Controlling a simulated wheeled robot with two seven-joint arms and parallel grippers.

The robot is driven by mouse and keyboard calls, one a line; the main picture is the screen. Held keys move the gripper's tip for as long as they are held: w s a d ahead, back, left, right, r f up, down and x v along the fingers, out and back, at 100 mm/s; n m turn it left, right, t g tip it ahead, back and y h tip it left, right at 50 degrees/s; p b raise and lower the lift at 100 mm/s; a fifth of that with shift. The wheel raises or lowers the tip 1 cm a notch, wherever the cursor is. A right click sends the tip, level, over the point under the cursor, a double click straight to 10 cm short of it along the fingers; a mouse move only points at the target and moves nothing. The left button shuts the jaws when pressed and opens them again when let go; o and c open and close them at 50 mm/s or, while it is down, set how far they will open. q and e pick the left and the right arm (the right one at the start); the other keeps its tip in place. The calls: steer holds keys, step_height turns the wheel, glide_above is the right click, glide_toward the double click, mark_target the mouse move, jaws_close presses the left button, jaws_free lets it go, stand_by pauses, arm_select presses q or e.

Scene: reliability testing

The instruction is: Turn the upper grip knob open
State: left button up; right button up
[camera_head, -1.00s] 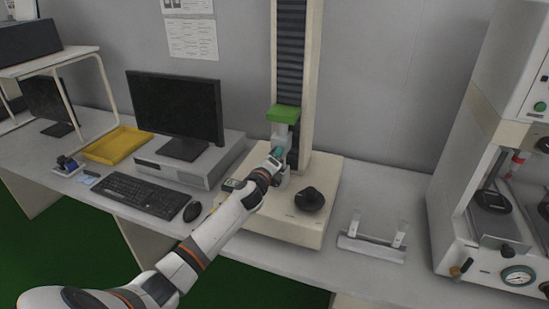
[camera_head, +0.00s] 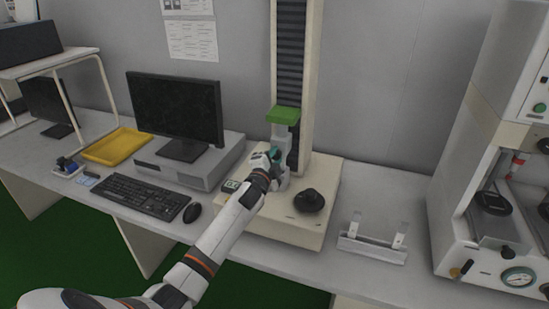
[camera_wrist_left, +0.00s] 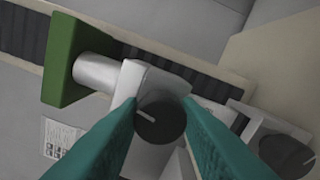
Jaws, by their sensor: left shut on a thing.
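The upper grip knob (camera_wrist_left: 160,120) is a dark round knob with a light line mark on its face. It sits on a white grip body (camera_wrist_left: 160,80) below a green block (camera_wrist_left: 65,58), which also shows in the head view (camera_head: 283,116). My left gripper (camera_wrist_left: 160,128) has its teal fingers on either side of the knob and is shut on it. In the head view the left gripper (camera_head: 274,156) is at the tester's column, and the knob is hidden there. A second dark knob (camera_wrist_left: 287,152) shows at the right in the wrist view. My right gripper is not in view.
A bracket with two clear uprights (camera_head: 372,248) stands to the right. A keyboard (camera_head: 146,196), mouse (camera_head: 192,213) and monitor (camera_head: 175,106) are to the left. A machine with a gauge (camera_head: 518,277) is at far right.

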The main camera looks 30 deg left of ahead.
arm_select(q)
steer(key=shift+n, duration=1.2)
steer(key=o, duration=1)
steer(key=b+v, duration=0.1)
steer(key=v, duration=1.1)
steer(key=shift+f, duration=0.1)
